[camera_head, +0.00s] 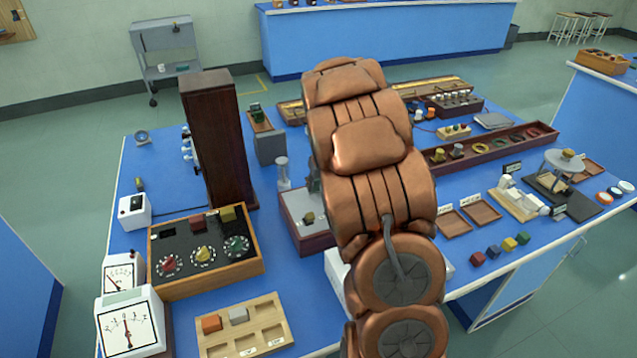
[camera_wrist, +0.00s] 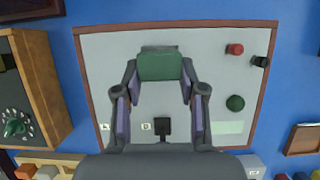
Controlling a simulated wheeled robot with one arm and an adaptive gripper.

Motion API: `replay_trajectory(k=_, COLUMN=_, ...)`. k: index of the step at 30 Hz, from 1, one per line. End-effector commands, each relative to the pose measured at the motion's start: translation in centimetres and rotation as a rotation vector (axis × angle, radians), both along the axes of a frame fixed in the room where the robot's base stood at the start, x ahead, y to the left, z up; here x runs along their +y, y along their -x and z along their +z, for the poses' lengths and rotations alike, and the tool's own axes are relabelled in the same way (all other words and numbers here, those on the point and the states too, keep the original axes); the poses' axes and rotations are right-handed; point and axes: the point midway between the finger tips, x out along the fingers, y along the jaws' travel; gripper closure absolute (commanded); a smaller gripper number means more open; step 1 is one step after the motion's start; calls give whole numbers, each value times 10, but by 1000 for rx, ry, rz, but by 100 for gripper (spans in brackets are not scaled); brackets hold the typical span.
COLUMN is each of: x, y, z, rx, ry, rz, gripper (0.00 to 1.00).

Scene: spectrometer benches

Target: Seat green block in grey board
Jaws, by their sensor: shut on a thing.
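The green block (camera_wrist: 160,66) sits between my fingertips in the wrist view. My gripper (camera_wrist: 160,78) is shut on it from the left and right sides. Both are over the upper middle of the grey board (camera_wrist: 215,70), which has a thin reddish-brown frame. A dark edge shows just behind the block; I cannot tell whether the block is above the board or partly in an opening. In the head view, part of the board (camera_head: 292,203) shows left of my copper-coloured arm. The arm hides the gripper and the green block there.
The board bears a red knob (camera_wrist: 235,49), a black post (camera_wrist: 261,61), a green knob (camera_wrist: 236,103) and a black switch (camera_wrist: 163,129). A wooden dial box (camera_head: 207,250) stands to its left. A tall dark wooden case (camera_head: 219,135) rises behind that box.

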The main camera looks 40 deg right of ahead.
Motion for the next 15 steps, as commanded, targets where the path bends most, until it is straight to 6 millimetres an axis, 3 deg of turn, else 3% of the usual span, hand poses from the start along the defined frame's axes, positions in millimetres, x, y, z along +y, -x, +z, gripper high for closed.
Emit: replay_trajectory(k=15, x=0, y=0, z=-25, rx=2, ry=-1, rz=0, gripper=97)
